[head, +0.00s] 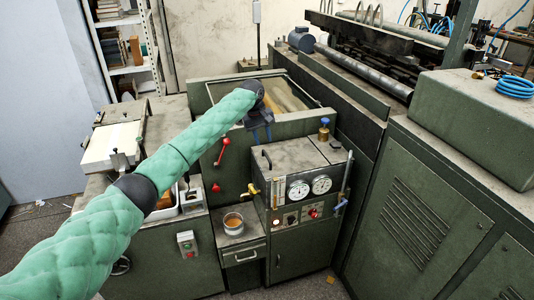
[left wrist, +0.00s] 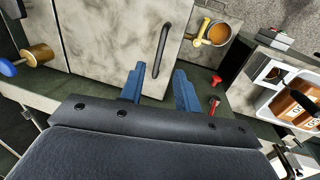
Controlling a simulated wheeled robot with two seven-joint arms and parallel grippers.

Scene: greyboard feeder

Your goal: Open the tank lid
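The tank lid (head: 298,152) is the worn grey top of the green tank cabinet with the gauges. It lies flat and closed. A black bar handle (head: 266,160) stands at its left edge. In the left wrist view the lid (left wrist: 112,30) is mottled grey, and its handle (left wrist: 163,48) runs up from between the fingertips. My left gripper (head: 262,136) has blue fingers, spread apart and empty, above and behind the handle in the head view. It also shows in the left wrist view (left wrist: 160,72). The fingers do not grip the handle. My right gripper is in neither view.
A brass fitting with a blue knob (head: 324,129) stands behind the lid. A red lever (head: 222,151) and a yellow valve (head: 250,190) are to the left. A cup of amber liquid (head: 233,223) sits on a ledge below. A green cabinet (head: 440,210) stands right.

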